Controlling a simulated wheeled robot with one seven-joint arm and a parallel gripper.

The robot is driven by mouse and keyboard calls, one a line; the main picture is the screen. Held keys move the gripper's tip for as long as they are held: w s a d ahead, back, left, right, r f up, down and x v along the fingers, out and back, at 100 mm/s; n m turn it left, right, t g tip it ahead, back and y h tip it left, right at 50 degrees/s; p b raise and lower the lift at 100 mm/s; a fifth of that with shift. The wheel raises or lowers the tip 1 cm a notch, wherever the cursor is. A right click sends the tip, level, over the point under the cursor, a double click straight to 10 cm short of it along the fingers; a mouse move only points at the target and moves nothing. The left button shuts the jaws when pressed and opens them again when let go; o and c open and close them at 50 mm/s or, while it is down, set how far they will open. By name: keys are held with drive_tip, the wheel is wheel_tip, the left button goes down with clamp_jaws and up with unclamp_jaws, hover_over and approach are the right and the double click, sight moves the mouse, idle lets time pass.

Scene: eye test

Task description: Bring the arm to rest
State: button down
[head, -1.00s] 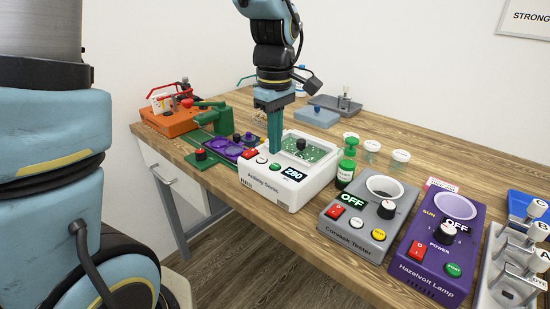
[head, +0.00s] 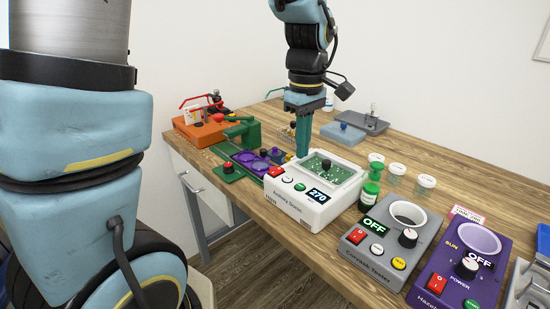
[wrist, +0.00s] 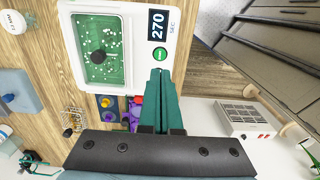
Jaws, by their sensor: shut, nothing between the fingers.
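My gripper (head: 303,154) hangs from my arm with its green fingers pointing down, at the back left edge of the white Ardency Sonic device (head: 316,217). In the wrist view the green fingers (wrist: 160,76) are together with nothing between them. Their tips appear next to the device's round green button (wrist: 159,54); I cannot tell whether they touch the device. The device's display (head: 318,195) reads 270, and the display also shows in the wrist view (wrist: 158,26). Its green basin (wrist: 107,50) holds a dark knob and small white specks.
The grey Corvusk Tester (head: 380,252) and purple Hazelnolt Lamp (head: 437,285) stand to the right, both showing OFF. A green-capped bottle (head: 369,197) and several small jars (head: 396,173) stand behind them. An orange device (head: 200,131) is at the left.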

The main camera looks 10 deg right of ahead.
drive_tip(key=a+f+m, duration=0.2)
drive_tip(key=a+m, duration=0.1)
drive_tip(key=a, duration=0.9)
drive_tip(key=w+a+f+m+t, duration=0.1)
drive_tip(key=a+f+m, duration=0.2)
drive_tip(key=a, duration=1)
drive_tip(key=shift+a+m+t, duration=0.2)
drive_tip(key=shift+m+t, duration=0.1)
drive_tip(key=shift+m, duration=0.2)
drive_tip(key=shift+w, duration=0.1)
